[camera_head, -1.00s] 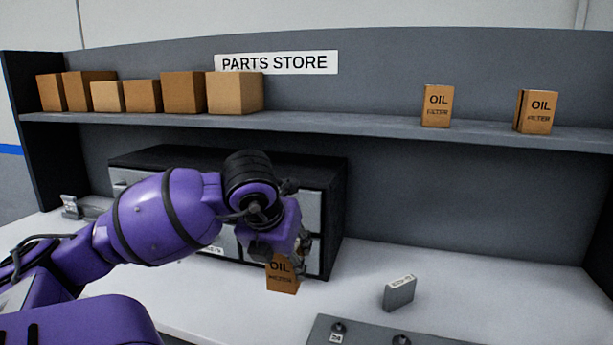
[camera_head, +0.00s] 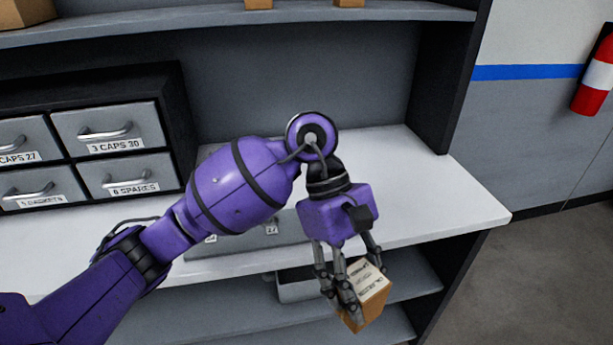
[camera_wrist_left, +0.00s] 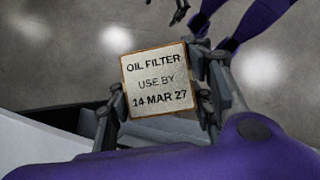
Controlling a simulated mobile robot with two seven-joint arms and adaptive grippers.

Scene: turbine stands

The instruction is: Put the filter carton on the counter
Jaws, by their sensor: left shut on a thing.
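The filter carton (camera_head: 367,295) is a small brown box with a pale printed label on one face. In the left wrist view the carton (camera_wrist_left: 158,80) shows its label, "OIL FILTER USE BY 14 MAR 27". My left gripper (camera_head: 344,290) is shut on it, a finger on either side, and holds it tilted in front of the counter's front edge. The white counter (camera_head: 420,185) lies behind and above it in the picture.
A drawer cabinet (camera_head: 172,120) stands on the counter at the left. A lower shelf (camera_head: 415,284) with a grey bin (camera_head: 290,287) is beneath. The counter's right end is clear.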

